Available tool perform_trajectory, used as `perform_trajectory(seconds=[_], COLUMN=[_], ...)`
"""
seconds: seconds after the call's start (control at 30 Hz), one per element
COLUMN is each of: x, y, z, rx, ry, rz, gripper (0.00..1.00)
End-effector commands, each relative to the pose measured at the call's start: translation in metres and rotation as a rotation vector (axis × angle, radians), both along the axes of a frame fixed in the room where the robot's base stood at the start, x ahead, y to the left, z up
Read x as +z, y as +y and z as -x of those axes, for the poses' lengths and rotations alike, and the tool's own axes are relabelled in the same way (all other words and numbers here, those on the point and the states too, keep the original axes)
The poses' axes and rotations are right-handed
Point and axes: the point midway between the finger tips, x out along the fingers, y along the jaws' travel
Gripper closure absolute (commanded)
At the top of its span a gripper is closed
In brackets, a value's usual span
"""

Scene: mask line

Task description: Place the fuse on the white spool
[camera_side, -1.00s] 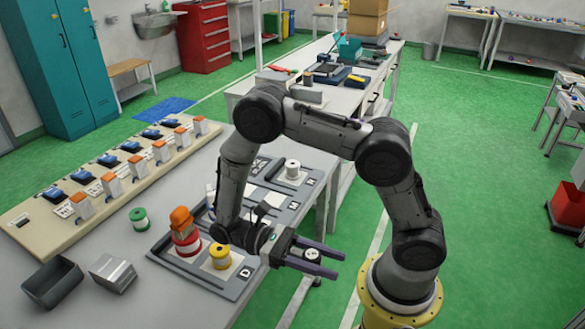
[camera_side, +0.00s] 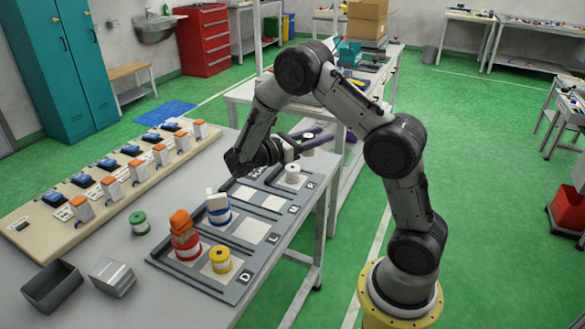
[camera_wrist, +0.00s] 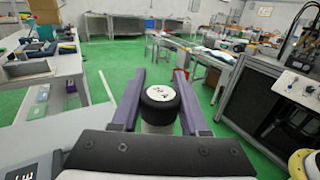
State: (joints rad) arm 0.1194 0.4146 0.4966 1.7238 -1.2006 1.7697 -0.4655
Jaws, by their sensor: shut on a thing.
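My gripper (camera_side: 312,137) is shut on the fuse, a small cylinder with a dark cap and pale top. In the wrist view the fuse (camera_wrist: 160,98) stands upright between the purple fingers (camera_wrist: 160,105), its top marked 32 A. In the side view the fuse (camera_side: 308,144) shows small at the fingers. The white spool (camera_side: 292,173) stands on a pale square at the far right end of the grey tray (camera_side: 240,292). The gripper appears above and behind it in the picture; the exact gap cannot be told. The spool is not visible in the wrist view.
On the tray, a red spool (camera_side: 187,251) bears an orange-topped item, a blue spool (camera_side: 219,215) bears a white item, and a yellow spool (camera_side: 220,261) is bare.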

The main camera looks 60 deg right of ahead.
Motion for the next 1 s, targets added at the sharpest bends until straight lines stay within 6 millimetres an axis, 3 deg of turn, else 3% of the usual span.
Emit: perform_trajectory(seconds=[0.2,0.6,0.8,1.0], x=[-0.006,-0.045,-0.078,-0.094], y=[-0.018,-0.074,-0.092,-0.101], z=[0.004,-0.058,-0.077,-0.089], rx=[-0.051,-0.053,-0.052,-0.052], ry=[0.002,0.001,0.003,0.001], rz=[-0.001,-0.001,-0.001,-0.001], gripper=[1.00,1.00,1.00,1.00])
